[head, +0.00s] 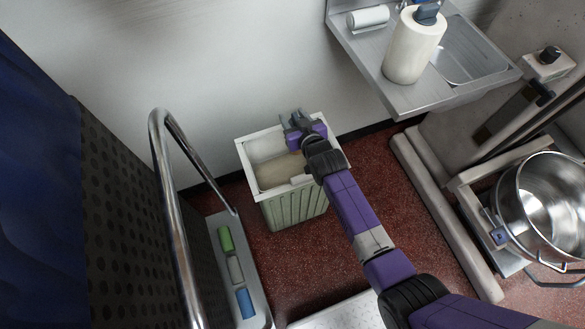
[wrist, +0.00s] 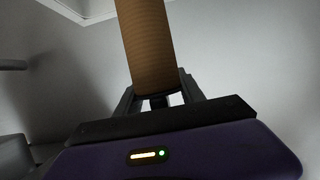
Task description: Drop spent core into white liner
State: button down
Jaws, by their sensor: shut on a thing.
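The spent core, a brown ribbed cardboard tube (wrist: 150,45), stands out between my fingers in the wrist view. My gripper (head: 293,121) is shut on its end; the hold also shows in the wrist view (wrist: 157,97). In the head view my gripper is over the back part of a two-part bin (head: 297,208), and I cannot make out the core there. The white liner (head: 264,147) is in the back compartment, partly hidden by my gripper. A beige liner (head: 279,171) is in the front compartment.
A steel sink shelf (head: 437,97) with a large paper roll (head: 412,50) and a small lying roll (head: 368,17) is at the back right. A mixer bowl (head: 553,205) stands right. A trolley with a chrome handle (head: 174,200) stands left of the bin.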

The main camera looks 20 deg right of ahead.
jog(key=shift+f+b, duration=1.9)
jog(key=shift+f, duration=0.7)
jog(key=c, duration=0.6)
grip_release()
jog(key=shift+c, duration=0.2)
jog(key=shift+s, duration=0.1)
jog(key=p+v, duration=0.1)
jog(key=v, duration=0.6)
jog(key=shift+s+r, duration=0.25)
